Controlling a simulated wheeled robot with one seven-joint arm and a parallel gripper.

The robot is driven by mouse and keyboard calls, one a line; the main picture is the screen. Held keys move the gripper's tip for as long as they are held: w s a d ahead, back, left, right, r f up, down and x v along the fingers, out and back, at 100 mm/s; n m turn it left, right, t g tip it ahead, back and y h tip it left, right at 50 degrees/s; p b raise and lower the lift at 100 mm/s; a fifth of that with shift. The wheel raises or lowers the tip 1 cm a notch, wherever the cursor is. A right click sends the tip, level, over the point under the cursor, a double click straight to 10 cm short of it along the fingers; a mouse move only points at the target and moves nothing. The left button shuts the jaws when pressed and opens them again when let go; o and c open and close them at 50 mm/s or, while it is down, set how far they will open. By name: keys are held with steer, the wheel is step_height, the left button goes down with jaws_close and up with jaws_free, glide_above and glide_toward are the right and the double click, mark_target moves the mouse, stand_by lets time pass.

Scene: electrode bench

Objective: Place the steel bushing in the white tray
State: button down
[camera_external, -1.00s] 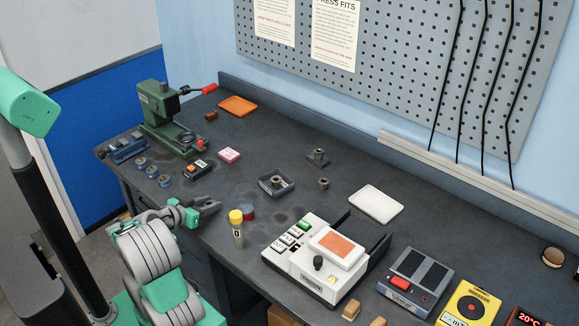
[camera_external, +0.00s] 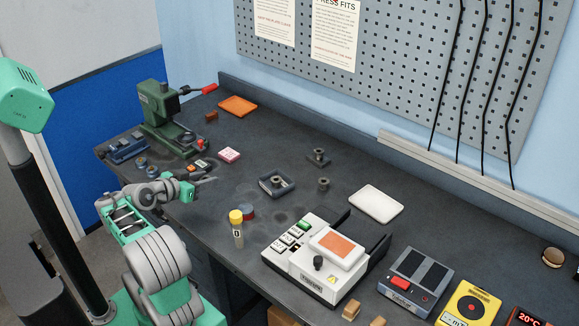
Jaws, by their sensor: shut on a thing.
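The white tray (camera_external: 376,205) lies flat and empty at the back middle of the bench. Small grey metal cylinders, any of which may be the steel bushing, show here: one (camera_external: 323,184) stands free left of the tray, one (camera_external: 277,181) sits in a dark square tray, and one (camera_external: 318,152) stands on a square base. My gripper (camera_external: 210,180) is over the left front part of the bench, left of the dark square tray and apart from it. Its fingers look close together, pointing right. What is between them is too small to make out.
A white keypad device (camera_external: 318,262) stands in front of the white tray. A green press (camera_external: 168,120) is at the back left. The bench around the free cylinder is clear.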

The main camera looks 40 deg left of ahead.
steer(key=w+d+r+m+h, duration=0.4)
steer(key=w+d+h, duration=0.15)
steer(key=w, duration=0.25)
steer(key=w+d+m+g+h, duration=0.25)
steer(key=w+d, duration=0.25)
steer(key=d, duration=0.4)
steer(key=w+d+m+g+h, duration=0.1)
steer(key=w+d+m+h, duration=0.3)
steer(key=d, duration=0.6)
steer(key=w+d+m+g, duration=0.1)
steer(key=w+d+g, duration=0.1)
steer(key=w+d, duration=0.55)
steer(key=p, duration=0.3)
glide_above(375, 205)
steer(key=f, duration=0.9)
steer(key=shift+s+a+f, duration=0.1)
steer(key=shift+s+f, duration=0.1)
steer(key=shift+w+f+t, duration=0.25)
steer(key=shift+f, duration=0.1)
step_height(375, 205, down, 3)
steer(key=shift+w+f+p, duration=0.1)
steer(key=shift+f+p, duration=0.05)
steer(key=shift+p, duration=0.15)
steer(key=shift+f+b, duration=0.2)
steer(key=shift+b, duration=0.15)
steer(key=c, duration=1)
jaws_free()
steer(key=shift+r, duration=0.1)
